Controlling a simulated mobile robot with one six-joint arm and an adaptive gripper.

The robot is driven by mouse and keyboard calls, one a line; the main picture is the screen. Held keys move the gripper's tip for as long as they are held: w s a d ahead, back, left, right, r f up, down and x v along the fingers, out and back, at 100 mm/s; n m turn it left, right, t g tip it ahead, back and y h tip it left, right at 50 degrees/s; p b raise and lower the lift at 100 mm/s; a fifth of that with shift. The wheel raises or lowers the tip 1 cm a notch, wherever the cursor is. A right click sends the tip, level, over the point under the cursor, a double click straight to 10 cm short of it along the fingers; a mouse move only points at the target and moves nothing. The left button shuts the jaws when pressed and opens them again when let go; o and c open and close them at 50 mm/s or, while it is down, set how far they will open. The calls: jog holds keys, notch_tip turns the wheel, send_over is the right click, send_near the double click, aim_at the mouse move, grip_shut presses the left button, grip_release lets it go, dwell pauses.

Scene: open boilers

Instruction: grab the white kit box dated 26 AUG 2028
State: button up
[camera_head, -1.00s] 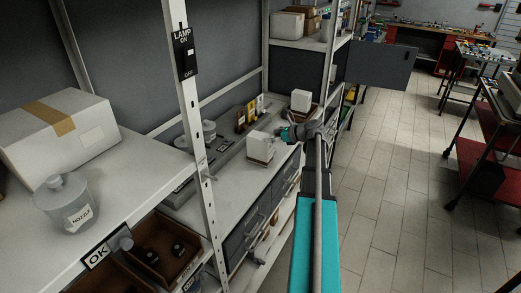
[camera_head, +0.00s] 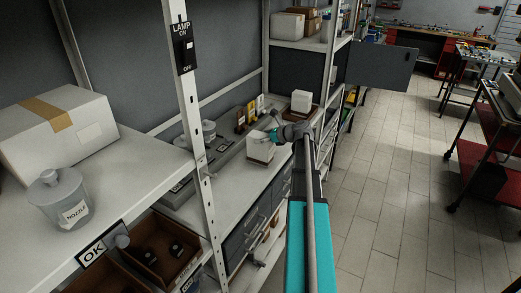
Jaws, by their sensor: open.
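A small white box (camera_head: 260,150) stands on the grey shelf behind the post. A second white box (camera_head: 300,100) stands farther back, at the shelf's right end, on a brown base. Dates on both boxes are too small to read, so I cannot tell which is dated 26 AUG 2028. My gripper (camera_head: 270,135) is at the top of the nearer box, reaching in from the right. It is open; its fingers partly cover the box's upper edge. Whether the fingers touch the box cannot be told.
A shelf post with a lamp switch (camera_head: 185,50) stands left of my gripper. A large taped carton (camera_head: 55,140) and a nozzle jar (camera_head: 60,203) sit on the near left shelf. Yellow and dark items (camera_head: 250,112) line the back.

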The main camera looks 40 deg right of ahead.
jog(key=c, duration=1.1)
jog(key=shift+r, duration=0.15)
notch_tip(320, 180, up, 3)
jog(key=p, duration=0.3)
jog(key=s+r+p, duration=0.2)
jog(key=p, duration=0.1)
jog(key=s+r+p, duration=0.2)
jog(key=r+p, duration=0.1)
jog(key=shift+s+r, duration=0.3)
jog(key=shift+r, duration=0.05)
jog(key=s+r+p, duration=0.4)
jog(key=s, duration=0.5)
jog(key=shift+s, duration=0.2)
